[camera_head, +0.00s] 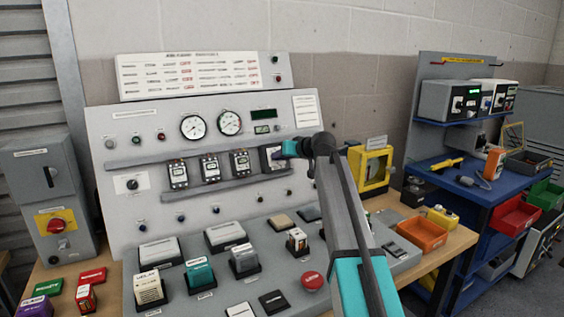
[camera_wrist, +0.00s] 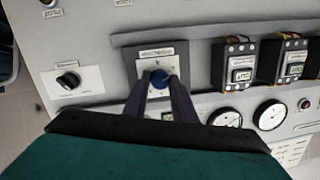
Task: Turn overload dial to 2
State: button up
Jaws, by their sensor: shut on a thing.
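My gripper (camera_wrist: 160,82) is shut on the knob, one dark finger at each side. In the head view, my gripper (camera_head: 284,152) reaches the module (camera_head: 268,158) at the right end of the panel's device row and hides the dial. The scale marks are too small to read, so I cannot tell the dial's setting.
Several relay-like modules (camera_head: 210,168) stand left of the dial on the grey panel (camera_head: 125,215). Two round gauges (camera_head: 193,127) sit above them. Another black knob (camera_wrist: 68,80) shows in the wrist view. Blocks and an orange bin (camera_head: 421,234) occupy the bench below.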

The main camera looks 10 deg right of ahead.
jog(key=shift+f+n+b, duration=0.1)
jog(key=shift+n+b, duration=0.3)
jog(key=shift+n, duration=0.6)
jog(key=o, duration=1)
jog(key=shift+o, duration=0.2)
jog(key=v, duration=1.4)
jog(key=shift+a, duration=0.25)
